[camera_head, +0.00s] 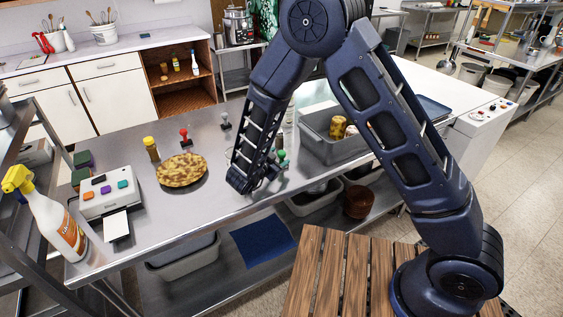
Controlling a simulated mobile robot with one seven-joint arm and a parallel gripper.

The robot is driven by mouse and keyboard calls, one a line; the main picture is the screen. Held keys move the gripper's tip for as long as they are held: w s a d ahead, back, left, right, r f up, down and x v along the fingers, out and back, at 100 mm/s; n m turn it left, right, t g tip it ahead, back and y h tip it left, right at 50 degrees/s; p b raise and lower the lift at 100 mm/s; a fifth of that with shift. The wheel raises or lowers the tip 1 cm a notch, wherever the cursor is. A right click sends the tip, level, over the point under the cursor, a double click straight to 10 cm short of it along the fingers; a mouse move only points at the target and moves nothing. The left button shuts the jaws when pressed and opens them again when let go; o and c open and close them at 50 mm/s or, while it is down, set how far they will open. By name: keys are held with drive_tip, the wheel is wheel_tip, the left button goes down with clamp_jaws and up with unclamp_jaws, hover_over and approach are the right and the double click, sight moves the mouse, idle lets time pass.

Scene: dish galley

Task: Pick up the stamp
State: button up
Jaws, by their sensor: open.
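Several small knob-handled pieces that look like stamps stand on the steel table (215,215). One has a red knob (184,137), one is grey (225,121), and one has a green knob (281,157). I cannot tell which one the task means. My gripper (268,184) is low over the table, right beside the green-knobbed one, which is partly hidden by my arm. The gripper is open and seen small from behind; I see nothing held in it. The red and grey ones stand apart from it, farther back and left.
A white device with coloured buttons (108,194) and a spray bottle (48,215) stand at the left end. A grey bin (325,140) with jars stands right.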

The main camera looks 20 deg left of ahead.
drive_tip(key=shift+x, duration=1.35)
drive_tip(key=c, duration=1)
drive_tip(key=shift+c, duration=0.2)
drive_tip(key=shift+r, duration=0.1)
